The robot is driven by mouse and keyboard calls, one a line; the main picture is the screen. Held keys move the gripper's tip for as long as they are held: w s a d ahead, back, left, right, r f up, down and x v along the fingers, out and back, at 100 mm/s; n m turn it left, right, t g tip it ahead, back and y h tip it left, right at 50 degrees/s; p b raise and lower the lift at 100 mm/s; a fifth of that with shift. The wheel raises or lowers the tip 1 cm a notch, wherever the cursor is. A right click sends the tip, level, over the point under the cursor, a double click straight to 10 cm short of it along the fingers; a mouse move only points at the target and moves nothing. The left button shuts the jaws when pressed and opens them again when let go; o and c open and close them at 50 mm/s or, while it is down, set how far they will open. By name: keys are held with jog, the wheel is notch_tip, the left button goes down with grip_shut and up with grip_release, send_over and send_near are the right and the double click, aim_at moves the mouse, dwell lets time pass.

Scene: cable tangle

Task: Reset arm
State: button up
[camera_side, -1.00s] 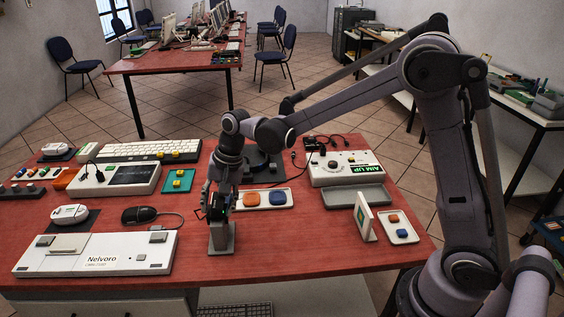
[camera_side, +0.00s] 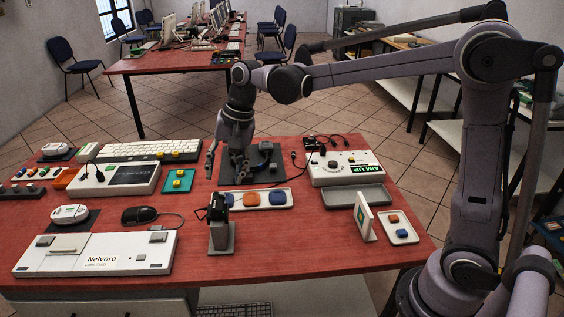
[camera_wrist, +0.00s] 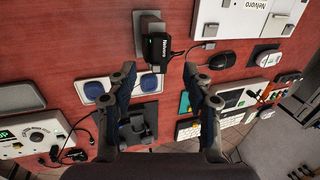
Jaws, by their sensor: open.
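My gripper (camera_side: 226,166) hangs above the red table (camera_side: 300,240), pointing down, with its fingers apart and nothing between them. In the wrist view my gripper (camera_wrist: 160,78) also shows empty. A small black device (camera_side: 217,207) sits on a grey stand (camera_side: 221,238) at the table's front middle. In the wrist view the black device (camera_wrist: 158,48) has a label and a small green light, and lies beyond the fingertips. My gripper is behind and above it, clear of it. A dark mat with a grey fixture (camera_side: 262,157) is partly hidden behind my gripper.
A white tray with coloured blocks (camera_side: 264,199) lies behind the stand. A white box with a dial (camera_side: 345,168) stands to the right, with loose black cables (camera_side: 325,140). A Nelvoro console (camera_side: 95,254), a black mouse (camera_side: 139,215) and a keyboard (camera_side: 150,150) lie left.

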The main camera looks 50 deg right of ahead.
jog(key=shift+v, duration=0.85)
jog(key=shift+s, duration=0.1)
